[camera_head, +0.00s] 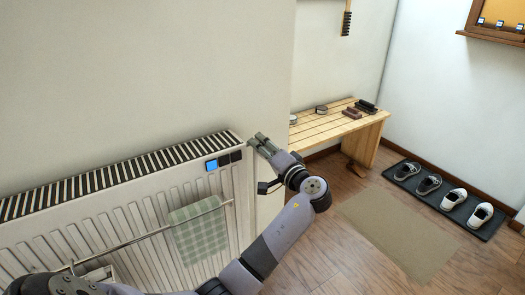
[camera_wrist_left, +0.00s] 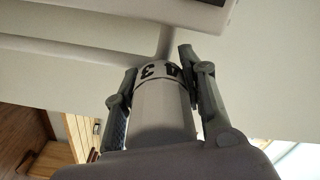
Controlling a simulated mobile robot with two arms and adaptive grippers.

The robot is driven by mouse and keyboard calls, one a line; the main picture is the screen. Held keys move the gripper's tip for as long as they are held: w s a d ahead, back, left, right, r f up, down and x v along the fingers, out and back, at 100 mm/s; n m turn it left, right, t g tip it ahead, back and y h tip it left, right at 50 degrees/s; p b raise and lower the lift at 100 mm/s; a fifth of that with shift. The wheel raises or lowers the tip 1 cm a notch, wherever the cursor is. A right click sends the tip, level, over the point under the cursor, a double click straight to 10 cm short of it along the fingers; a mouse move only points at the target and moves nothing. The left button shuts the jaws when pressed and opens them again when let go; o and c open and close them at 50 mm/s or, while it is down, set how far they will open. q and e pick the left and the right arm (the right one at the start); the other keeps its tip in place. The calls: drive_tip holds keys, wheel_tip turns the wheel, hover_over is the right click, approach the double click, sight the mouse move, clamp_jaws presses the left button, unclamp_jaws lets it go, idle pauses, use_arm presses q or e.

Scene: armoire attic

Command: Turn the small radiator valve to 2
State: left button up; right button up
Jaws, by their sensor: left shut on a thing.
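The small radiator valve (camera_wrist_left: 160,110) is a pale cylinder with dark numbers on its collar. In the left wrist view, a 3 and a 4 show on the collar, upside down. My left gripper (camera_wrist_left: 158,70) has one finger on each side of the valve and is shut on it. In the head view, my left gripper (camera_head: 256,142) is at the right end of the white radiator (camera_head: 245,190), near its top corner. The valve cannot be made out there. My right gripper is not in view.
A green checked towel (camera_head: 200,236) hangs on a rail along the radiator's front. A wooden bench (camera_head: 325,124), a beige mat (camera_head: 398,232) and a shoe tray (camera_head: 437,200) stand to the right.

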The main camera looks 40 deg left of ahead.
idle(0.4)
use_arm(q)
drive_tip(key=o, duration=1.2)
drive_tip(key=v, duration=1.2)
